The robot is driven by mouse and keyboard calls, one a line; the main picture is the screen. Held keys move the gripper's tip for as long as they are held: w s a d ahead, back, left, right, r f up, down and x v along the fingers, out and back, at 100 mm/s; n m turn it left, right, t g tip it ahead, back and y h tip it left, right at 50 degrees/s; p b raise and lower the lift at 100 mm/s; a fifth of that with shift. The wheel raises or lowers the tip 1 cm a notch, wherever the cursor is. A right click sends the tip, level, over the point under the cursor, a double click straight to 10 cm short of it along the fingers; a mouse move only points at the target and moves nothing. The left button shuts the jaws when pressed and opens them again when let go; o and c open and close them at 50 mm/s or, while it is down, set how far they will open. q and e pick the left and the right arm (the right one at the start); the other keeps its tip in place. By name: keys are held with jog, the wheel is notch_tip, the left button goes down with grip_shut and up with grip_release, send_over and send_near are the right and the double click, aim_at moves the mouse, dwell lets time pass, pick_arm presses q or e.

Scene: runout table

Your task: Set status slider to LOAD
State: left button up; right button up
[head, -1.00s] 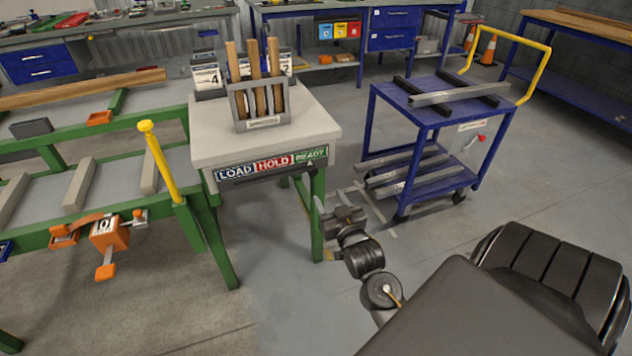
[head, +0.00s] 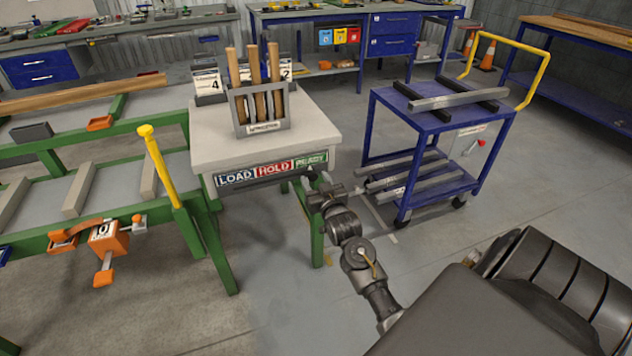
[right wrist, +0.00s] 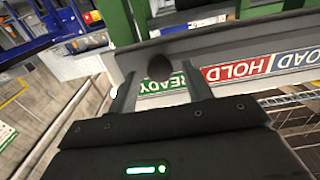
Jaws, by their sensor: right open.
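The status slider strip (head: 272,168) runs along the front edge of the small grey-topped table, with blue LOAD, red HOLD and green READY fields. In the right wrist view the strip (right wrist: 235,72) appears upside down. A dark round knob (right wrist: 160,67) sits at the READY field. My right gripper (head: 318,186) is just in front of the READY end. In the right wrist view its open fingers (right wrist: 159,78) stand one on each side of the knob; I cannot tell whether they touch it. The knob is not distinguishable in the head view. My left gripper is not in view.
The small table (head: 310,125) carries a holder (head: 262,126) with wooden-handled tools. A blue cart (head: 440,120) with metal bars stands to the right. A green-framed runout table (head: 60,235) with a yellow post (head: 160,170) is at left. Floor in front is clear.

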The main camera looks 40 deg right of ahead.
jog(key=shift+c, duration=0.4)
grip_shut()
